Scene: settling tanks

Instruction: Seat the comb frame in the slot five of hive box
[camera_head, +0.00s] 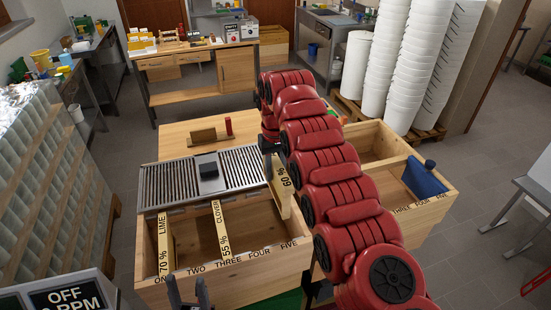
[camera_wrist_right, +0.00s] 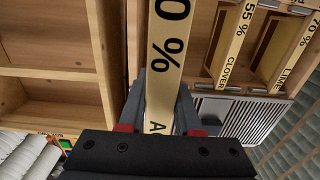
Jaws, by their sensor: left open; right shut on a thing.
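The hive box (camera_head: 240,272) stands in the foreground with slot names one to five on its front wall. A frame marked 70 % LIME (camera_head: 164,240) lies at slot one and one marked 55 % CLOVER (camera_head: 221,232) at slot three. My right gripper (camera_head: 270,150) is shut on the comb frame (camera_head: 281,192), marked 60 %. The comb frame is over the slot five side, its near end apparently above the front wall. In the right wrist view the fingers (camera_wrist_right: 160,125) grip its bar (camera_wrist_right: 165,60). The red arm hides part of it. My left gripper (camera_head: 188,292) is open and empty at the bottom.
A metal grille (camera_head: 158,185) with a dark block (camera_head: 208,166) lies behind the box opening. A second wooden box (camera_head: 440,205) with a blue item (camera_head: 425,178) stands right. A wooden block (camera_head: 209,136) and red cylinder (camera_head: 228,125) stand on the surface behind.

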